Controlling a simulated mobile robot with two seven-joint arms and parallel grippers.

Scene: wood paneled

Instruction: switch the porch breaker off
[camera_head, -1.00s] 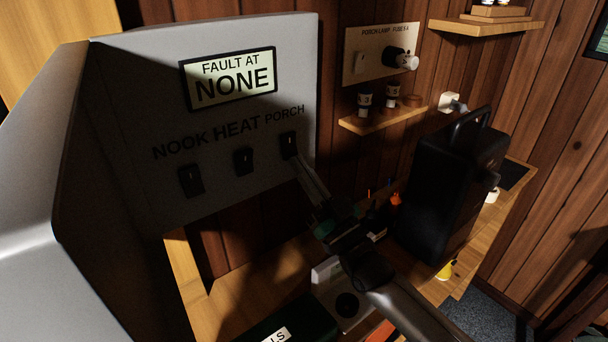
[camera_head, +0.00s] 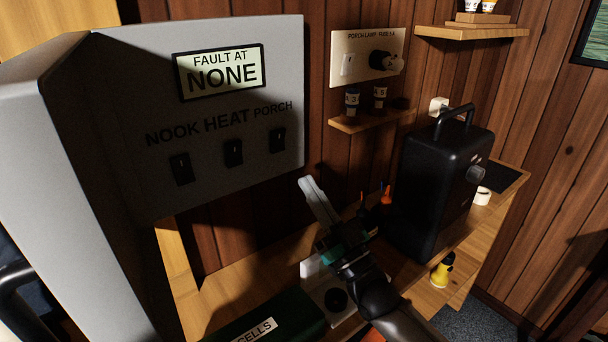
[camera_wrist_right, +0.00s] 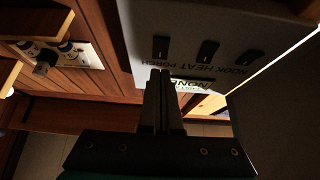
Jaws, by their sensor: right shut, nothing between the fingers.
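The grey breaker panel (camera_head: 220,185) stands at the left in the head view, with a display reading "FAULT AT NONE" (camera_head: 220,72). Below it are three dark switches under NOOK, HEAT and PORCH. The porch breaker (camera_head: 277,140) is the rightmost; it also shows in the upside-down wrist view (camera_wrist_right: 160,46). I cannot tell which way its rocker is pressed. My right gripper (camera_head: 306,182) is shut and empty, below and right of the porch breaker, apart from it. Its closed fingers (camera_wrist_right: 160,75) point toward the panel in the wrist view. My left gripper is not in view.
A black case (camera_head: 435,190) with a handle stands on the wooden bench (camera_head: 220,285) right of my right arm. A green box labelled CELLS (camera_head: 275,318) lies below. A small shelf (camera_head: 365,122) and fuse plate (camera_head: 348,65) are on the wall. Open space lies before the panel.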

